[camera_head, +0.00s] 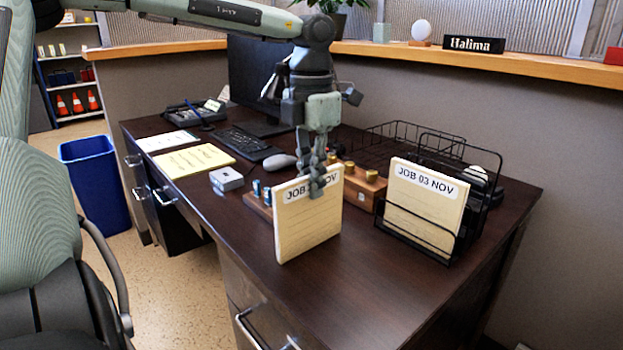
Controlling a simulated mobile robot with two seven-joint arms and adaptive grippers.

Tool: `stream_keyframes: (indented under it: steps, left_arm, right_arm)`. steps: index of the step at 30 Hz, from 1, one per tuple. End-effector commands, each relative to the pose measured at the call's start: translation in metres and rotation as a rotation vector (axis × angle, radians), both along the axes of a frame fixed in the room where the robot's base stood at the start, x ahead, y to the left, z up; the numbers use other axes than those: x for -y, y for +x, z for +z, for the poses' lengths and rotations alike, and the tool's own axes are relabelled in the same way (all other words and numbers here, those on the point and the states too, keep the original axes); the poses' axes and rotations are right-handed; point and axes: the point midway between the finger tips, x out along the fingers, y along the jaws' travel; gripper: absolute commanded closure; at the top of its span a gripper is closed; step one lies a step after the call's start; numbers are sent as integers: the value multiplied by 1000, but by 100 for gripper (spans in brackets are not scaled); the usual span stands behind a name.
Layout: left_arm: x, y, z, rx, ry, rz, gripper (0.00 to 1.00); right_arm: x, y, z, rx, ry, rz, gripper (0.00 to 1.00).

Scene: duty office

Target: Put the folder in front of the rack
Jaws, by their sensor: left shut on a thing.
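My left gripper (317,186) comes down from above and is shut on the top edge of a cream folder (308,225). The folder is upright and its label reads "JOB", then a part hidden by the fingers, then "NOV". It is over the near part of the desk, left of the rack; I cannot tell whether its bottom edge touches the desk. The black wire rack (414,239) stands at the right of the desk and holds another cream folder (428,195) labelled "JOB 03 NOV". My right gripper is not in view.
A wooden block with brass weights (366,187) stands between the held folder and the rack. A wire tray (385,140), mouse (281,161), keyboard (243,144) and grey box (226,179) are farther back. The desk (365,290) is bare in front of the rack.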

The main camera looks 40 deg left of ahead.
Motion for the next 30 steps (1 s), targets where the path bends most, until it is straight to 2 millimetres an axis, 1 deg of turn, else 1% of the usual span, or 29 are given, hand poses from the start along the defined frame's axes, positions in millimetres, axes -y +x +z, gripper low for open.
stream_keyframes:
  steps: [7,8,12,13,20,24,26,29,30]
  left_arm:
    - [0,0,-2,1,1,0,100]
    - [0,0,-2,1,0,0,88]
    - [0,0,-1,1,0,0,70]
    - [0,0,-1,1,0,0,68]
    - [0,0,-1,1,0,0,68]
    - [0,0,4,1,1,0,68]
    - [-1,1,11,3,2,0,68]
    - [0,1,29,5,3,1,68]
    - [0,1,38,6,3,1,68]
  right_arm:
    - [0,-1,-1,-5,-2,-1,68]
    - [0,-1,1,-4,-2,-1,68]
    - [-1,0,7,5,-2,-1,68]
    - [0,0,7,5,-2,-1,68]
    - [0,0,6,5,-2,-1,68]
    - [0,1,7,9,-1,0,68]
    - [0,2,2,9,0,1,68]
    - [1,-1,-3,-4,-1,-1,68]
    - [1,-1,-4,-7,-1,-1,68]
